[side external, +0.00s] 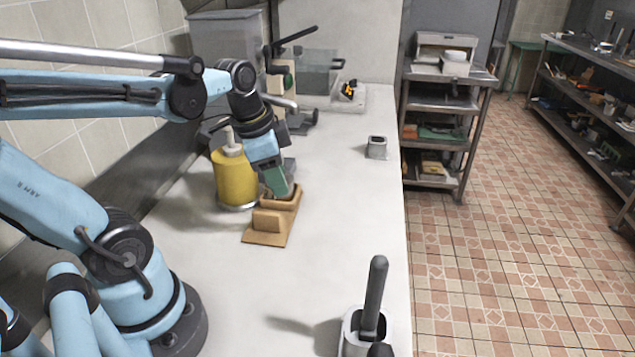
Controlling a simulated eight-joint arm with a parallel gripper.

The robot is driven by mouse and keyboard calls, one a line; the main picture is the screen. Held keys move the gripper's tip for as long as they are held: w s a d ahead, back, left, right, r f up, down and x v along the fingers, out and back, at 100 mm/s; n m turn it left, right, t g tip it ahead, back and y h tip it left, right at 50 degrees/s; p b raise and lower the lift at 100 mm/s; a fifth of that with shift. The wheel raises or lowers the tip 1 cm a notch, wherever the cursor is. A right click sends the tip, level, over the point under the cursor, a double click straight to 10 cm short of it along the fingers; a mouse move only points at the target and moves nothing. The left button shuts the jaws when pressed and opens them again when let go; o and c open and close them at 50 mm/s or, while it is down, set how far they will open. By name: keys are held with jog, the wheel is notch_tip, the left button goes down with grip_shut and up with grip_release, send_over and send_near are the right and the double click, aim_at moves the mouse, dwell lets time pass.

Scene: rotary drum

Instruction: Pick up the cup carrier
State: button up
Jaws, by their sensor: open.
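A tan, brown carrier-like object (266,225), which I take to be the cup carrier, sits on the pale counter (330,215). It has a low block at its near end and a raised, hollow-looking part at its far end. My gripper (281,190) points down at the far end of this carrier, with its green finger over or inside the raised part. The gripper is open. The second finger is mostly hidden, and I cannot tell whether a finger touches the carrier.
A yellow cylinder (230,180) with a pale top stands close left of the carrier. A small metal box (377,148) stands at the counter's right edge. A metal holder with dark handles (352,335) stands at the front. A machine (277,75) is at the back. The middle right counter is clear.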

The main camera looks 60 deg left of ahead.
aim_at(265, 213)
jog(key=s+a+m+g+h, duration=0.1)
jog(key=s+a+m+g, duration=0.1)
jog(key=a+m, duration=0.25)
jog(key=shift+n, duration=0.25)
jog(key=shift+w+d+f, duration=0.1)
jog(key=shift+w+f, duration=0.05)
jog(key=shift+f, duration=1.85)
jog(key=shift+w+d+f, duration=0.1)
jog(key=shift+d+f, duration=0.05)
jog(key=shift+f, duration=1.8)
jog(key=shift+w+d+f, duration=0.1)
jog(key=shift+w+f, duration=0.05)
jog(key=shift+f, duration=1.85)
grip_shut()
